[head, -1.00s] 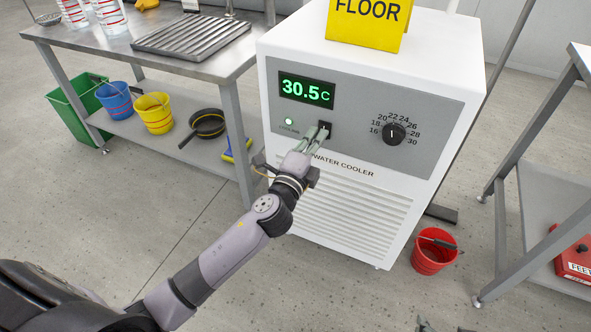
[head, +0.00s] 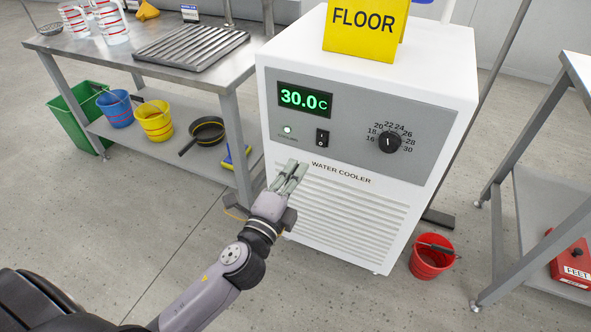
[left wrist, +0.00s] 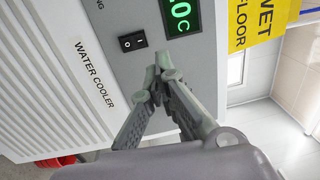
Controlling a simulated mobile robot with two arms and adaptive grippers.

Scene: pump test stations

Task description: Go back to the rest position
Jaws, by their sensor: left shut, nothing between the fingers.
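My left gripper (head: 290,176) is shut and empty in the head view, in front of the vent slats of the white water cooler (head: 440,150). In the left wrist view the closed fingers (left wrist: 160,65) point toward the cooler's grey panel, below and beside the black rocker switch (left wrist: 132,41). The switch also shows in the head view (head: 322,138), clear of the fingers. The green display (head: 305,99) reads 30.0 C, and a small cooling light (head: 288,129) is lit. The black dial (head: 389,142) is at the panel's right. My right gripper is out of view.
A steel table (head: 90,47) with jugs and a ribbed tray (head: 190,46) stands at the left, buckets and a pan (head: 207,132) on its shelf. A yellow floor sign (head: 362,28) stands on the cooler. A red bucket (head: 431,257) is on the floor at right, beside another table.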

